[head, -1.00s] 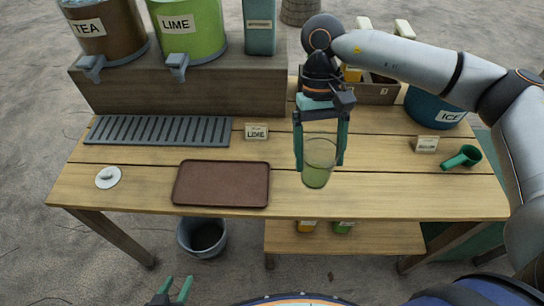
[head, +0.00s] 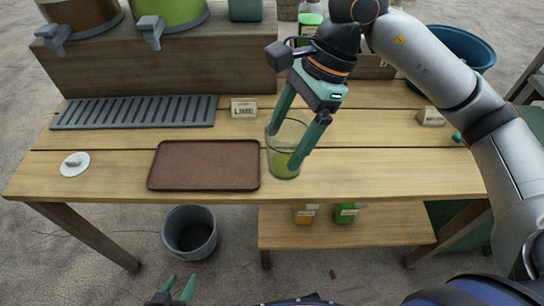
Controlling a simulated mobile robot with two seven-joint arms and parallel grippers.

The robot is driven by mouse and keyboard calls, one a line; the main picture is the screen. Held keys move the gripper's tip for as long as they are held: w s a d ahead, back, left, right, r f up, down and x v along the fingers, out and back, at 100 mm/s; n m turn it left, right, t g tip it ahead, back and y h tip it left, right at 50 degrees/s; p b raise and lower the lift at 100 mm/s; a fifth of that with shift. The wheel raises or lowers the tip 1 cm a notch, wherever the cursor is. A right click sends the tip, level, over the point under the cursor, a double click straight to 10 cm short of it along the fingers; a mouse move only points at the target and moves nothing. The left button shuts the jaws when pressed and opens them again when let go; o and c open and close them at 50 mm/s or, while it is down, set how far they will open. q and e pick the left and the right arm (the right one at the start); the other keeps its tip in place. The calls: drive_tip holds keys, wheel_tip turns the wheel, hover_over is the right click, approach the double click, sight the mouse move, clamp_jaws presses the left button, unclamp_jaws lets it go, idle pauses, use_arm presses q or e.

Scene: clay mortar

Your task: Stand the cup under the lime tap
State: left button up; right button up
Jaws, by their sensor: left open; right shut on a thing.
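My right gripper (head: 284,146) is shut on a clear, green-tinted cup (head: 284,163), with one finger on each side. The cup is close to upright at the front middle of the counter, just right of the brown tray. I cannot tell whether its base touches the wood. The lime tap (head: 150,30) is the grey spout on the front of the green dispenser (head: 177,8) at upper left, cut by the top edge. A slatted grey drip grate (head: 135,112) lies below it. My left gripper (head: 176,290) is open and empty at the bottom edge.
A brown tray (head: 204,166) and a white lidded disc (head: 75,164) lie on the counter's front left. A LIME card (head: 244,108) stands right of the grate. A blue tub (head: 455,48) is behind my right arm. The grate looks clear.

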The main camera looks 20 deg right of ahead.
drive_tip(key=shift+w+d+f, duration=0.8)
drive_tip(key=shift+w+f, duration=1.35)
drive_tip(key=shift+w, duration=0.05)
drive_tip(key=shift+w+d+f, duration=0.8)
drive_tip(key=shift+w+f, duration=1.35)
drive_tip(key=shift+w+d+f, duration=0.8)
drive_tip(key=shift+w+f, duration=1.35)
drive_tip(key=shift+w, duration=0.05)
drive_tip(key=shift+f+b, duration=0.1)
drive_tip(key=shift+b, duration=0.2)
drive_tip(key=shift+f, duration=0.15)
drive_tip(key=o, duration=1.2)
drive_tip(key=shift+c, duration=0.2)
